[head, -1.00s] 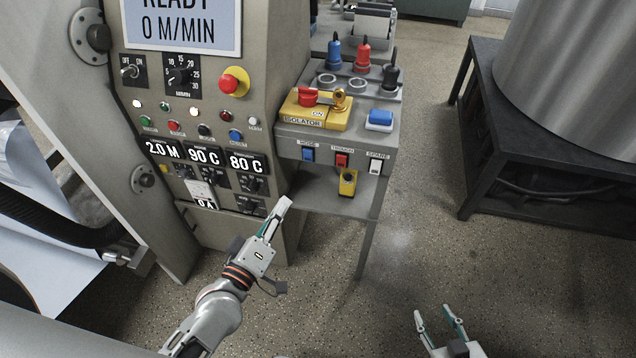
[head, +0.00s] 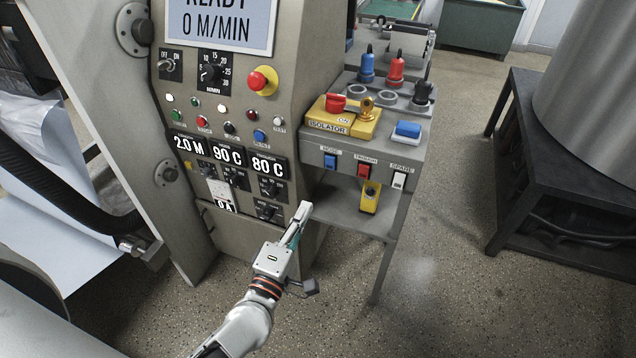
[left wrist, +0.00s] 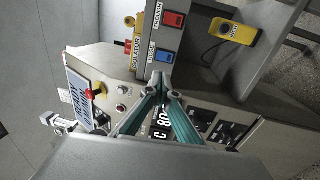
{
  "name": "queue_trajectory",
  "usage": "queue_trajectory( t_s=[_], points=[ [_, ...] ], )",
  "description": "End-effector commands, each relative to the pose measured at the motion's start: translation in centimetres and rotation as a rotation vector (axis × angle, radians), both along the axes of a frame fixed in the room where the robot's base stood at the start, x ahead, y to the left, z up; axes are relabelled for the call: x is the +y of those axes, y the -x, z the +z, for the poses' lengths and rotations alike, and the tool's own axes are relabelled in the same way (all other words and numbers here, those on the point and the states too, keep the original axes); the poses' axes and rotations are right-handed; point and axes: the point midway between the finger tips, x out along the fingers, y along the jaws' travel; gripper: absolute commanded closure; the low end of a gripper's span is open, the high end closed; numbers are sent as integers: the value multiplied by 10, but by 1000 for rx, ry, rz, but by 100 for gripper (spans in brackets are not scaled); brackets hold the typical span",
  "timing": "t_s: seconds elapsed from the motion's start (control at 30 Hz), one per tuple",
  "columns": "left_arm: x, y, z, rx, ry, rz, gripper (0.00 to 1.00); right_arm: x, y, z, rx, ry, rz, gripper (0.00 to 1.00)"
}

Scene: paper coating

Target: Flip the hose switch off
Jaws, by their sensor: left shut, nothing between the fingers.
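The hose switch is a blue rocker (head: 330,161) under a HOSE label, on the front face of the grey side bench. It also shows in the left wrist view as a blue rocker (left wrist: 165,57), just beyond the fingertips. My left gripper (head: 301,213) is shut and empty, below and left of the blue rocker, apart from it. In the left wrist view its green-edged fingers (left wrist: 161,84) meet at the tips. Which way the rocker is tipped is too small to tell. My right gripper is out of view.
To the right of the blue rocker sit a red rocker (head: 364,171) and a white SPARE rocker (head: 399,180). Above stands the yellow isolator (head: 345,122); a yellow pendant (head: 370,197) is below. The machine panel (head: 290,20) rises at left. A dark stand (head: 560,190) is at right.

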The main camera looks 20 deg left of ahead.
Motion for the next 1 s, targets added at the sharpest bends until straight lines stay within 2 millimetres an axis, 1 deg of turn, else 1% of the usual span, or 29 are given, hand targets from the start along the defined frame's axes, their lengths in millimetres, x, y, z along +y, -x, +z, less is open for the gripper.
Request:
queue_trajectory(
  t_s=[0.17, 0.4, 0.6, 0.8, 1.0],
  points=[
    [-1, -24, 5, -4, 1, 2, 100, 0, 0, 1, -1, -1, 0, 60],
    [-2, -71, 11, -4, 1, 2, 100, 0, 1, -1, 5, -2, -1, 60],
    [-4, -107, 14, -2, 1, 1, 100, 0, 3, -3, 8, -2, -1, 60],
    [-4, -129, 15, 0, 0, 1, 100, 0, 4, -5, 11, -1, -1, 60],
    [-4, -135, 16, 1, -1, 0, 100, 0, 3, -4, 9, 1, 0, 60]
  ],
)
